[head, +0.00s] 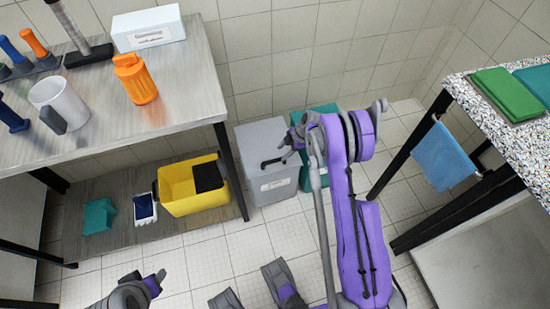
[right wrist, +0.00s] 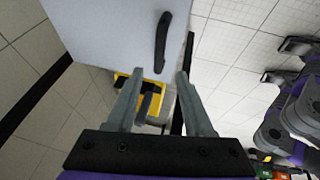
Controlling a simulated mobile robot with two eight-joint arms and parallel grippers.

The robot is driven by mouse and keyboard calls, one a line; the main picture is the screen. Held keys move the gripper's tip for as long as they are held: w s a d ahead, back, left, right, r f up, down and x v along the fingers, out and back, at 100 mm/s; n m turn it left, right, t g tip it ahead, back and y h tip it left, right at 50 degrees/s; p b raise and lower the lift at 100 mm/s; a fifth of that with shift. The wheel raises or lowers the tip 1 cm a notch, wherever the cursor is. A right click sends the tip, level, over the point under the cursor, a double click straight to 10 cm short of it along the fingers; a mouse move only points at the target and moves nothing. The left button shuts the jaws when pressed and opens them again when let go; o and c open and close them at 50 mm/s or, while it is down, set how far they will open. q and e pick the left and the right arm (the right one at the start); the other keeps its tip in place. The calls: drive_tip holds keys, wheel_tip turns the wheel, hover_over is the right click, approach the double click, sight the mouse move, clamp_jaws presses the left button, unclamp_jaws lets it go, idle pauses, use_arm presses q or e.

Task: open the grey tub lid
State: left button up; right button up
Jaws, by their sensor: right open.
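The grey tub (head: 279,187) stands on the floor right of the steel table, with a label on its front. Its lid (head: 258,136) looks closed, and a black handle (head: 270,162) sits near the lid's front edge. In the right wrist view the pale lid (right wrist: 110,30) fills the upper left, with the black handle (right wrist: 162,42) just beyond the fingertips. My right gripper (head: 287,148) is open and empty beside the handle; its two fingers (right wrist: 158,75) show apart in the wrist view. My left gripper (head: 158,278) is low at the left, away from the tub, its jaws unclear.
A teal bin (head: 318,115) stands right behind the grey tub, partly hidden by my right arm. A yellow bucket (head: 180,190) is on the low shelf to the left. The table leg (head: 232,175) is close to the tub's left side. The floor in front is tiled and mostly clear.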

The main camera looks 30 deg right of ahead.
sight(274, 161)
drive_tip(key=b+x, duration=0.1)
drive_tip(key=x, duration=0.6)
drive_tip(key=shift+w+a+f, duration=0.1)
drive_tip(key=shift+a+f, duration=0.05)
drive_tip(key=shift+f, duration=0.2)
drive_tip(key=shift+c, duration=0.3)
clamp_jaws()
idle(0.8)
